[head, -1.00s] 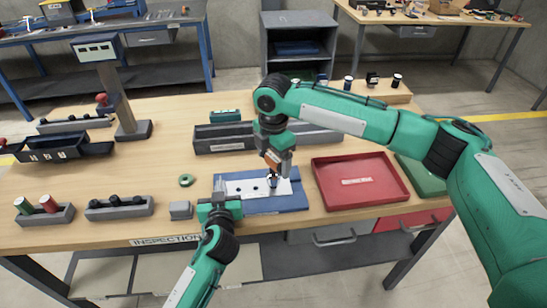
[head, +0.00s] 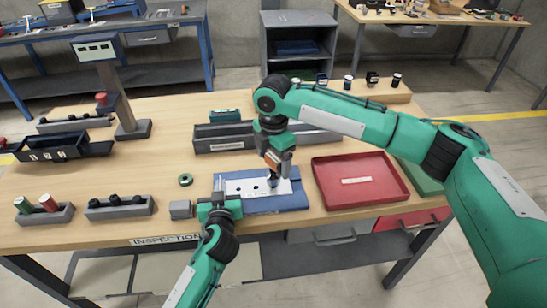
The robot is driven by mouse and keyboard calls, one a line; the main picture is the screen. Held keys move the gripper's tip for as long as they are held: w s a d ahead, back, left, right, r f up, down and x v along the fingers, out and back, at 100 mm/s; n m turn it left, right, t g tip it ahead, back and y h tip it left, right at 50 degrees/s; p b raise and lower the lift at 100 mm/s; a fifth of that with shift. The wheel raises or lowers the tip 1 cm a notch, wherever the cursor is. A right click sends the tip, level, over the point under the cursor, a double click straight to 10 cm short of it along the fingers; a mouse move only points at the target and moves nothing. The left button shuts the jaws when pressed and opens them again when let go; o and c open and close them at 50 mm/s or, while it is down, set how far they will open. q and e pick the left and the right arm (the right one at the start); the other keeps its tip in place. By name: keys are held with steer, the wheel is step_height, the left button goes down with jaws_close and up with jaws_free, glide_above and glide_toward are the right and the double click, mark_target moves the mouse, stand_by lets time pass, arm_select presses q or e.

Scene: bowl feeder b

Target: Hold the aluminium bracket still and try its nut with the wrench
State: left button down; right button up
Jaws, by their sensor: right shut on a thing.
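The aluminium bracket (head: 238,187) is a pale flat plate with dark holes. It lies on a blue mat (head: 292,203) near the front of the bench. My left gripper (head: 218,186) is at the bracket's left end; its fingertips are too small to tell whether they are open or shut on it. My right gripper (head: 273,177) points down over the bracket's right part and is shut on the wrench, which is mostly hidden by the gripper. The nut is hidden under the gripper and tool, so I cannot tell whether the wrench touches it.
A red tray (head: 326,188) is right of the mat, with a green tray (head: 425,180) beyond it. A long grey bin (head: 210,146) is behind. A small grey block (head: 180,210) and a green ring (head: 185,180) are to the left.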

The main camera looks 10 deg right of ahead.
steer(key=shift+f, duration=0.85)
stand_by(0.4)
steer(key=shift+m, duration=1.2)
steer(key=shift+m, duration=0.9)
steer(key=shift+m, duration=0.3)
steer(key=shift+m, duration=1.1)
